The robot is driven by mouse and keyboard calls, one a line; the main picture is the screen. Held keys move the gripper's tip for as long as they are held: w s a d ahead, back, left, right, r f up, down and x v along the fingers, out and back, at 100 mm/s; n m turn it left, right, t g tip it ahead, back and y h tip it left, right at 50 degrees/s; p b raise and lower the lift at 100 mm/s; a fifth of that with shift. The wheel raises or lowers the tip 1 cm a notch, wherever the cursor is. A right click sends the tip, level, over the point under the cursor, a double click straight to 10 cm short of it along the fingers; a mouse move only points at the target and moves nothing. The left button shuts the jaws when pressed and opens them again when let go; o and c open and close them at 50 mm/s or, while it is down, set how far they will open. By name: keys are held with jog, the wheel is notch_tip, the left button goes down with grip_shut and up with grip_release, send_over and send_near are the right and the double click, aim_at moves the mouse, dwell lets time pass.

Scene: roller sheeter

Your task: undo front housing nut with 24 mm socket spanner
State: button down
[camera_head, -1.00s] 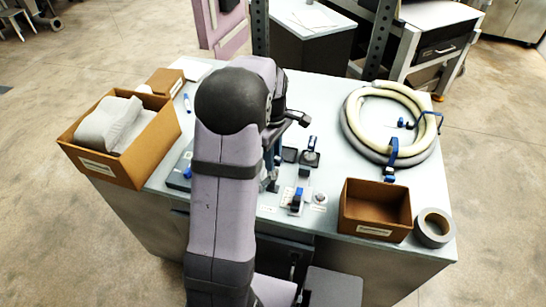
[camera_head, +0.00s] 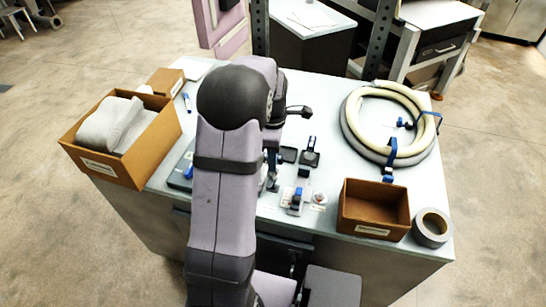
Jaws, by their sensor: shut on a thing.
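My gripper (camera_head: 271,164) points down over the middle of the bench, largely hidden behind my own arm. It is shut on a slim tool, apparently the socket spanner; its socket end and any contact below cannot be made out. A small fixture with a blue and black part on a pale plate (camera_head: 296,201) stands near the bench's front edge, just right of my gripper. A small round fitting (camera_head: 320,198) sits beside it. I cannot tell which part is the front housing nut.
Dark square holders, one with a blue-topped piece (camera_head: 311,155), lie behind the fixture. An open cardboard box (camera_head: 374,225) and a tape roll (camera_head: 431,228) stand front right, a coiled hose (camera_head: 351,132) back right. A filled carton (camera_head: 150,150) is at left.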

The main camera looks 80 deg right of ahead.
jog(key=shift+n, duration=0.5)
jog(key=shift+m+p, duration=0.35)
jog(key=shift+m, duration=0.55)
jog(key=shift+r, duration=0.25)
jog(key=shift+r+p, duration=1.15)
jog(key=shift+r, duration=0.15)
jog(key=shift+r+p, duration=2.05)
jog(key=shift+r, duration=0.35)
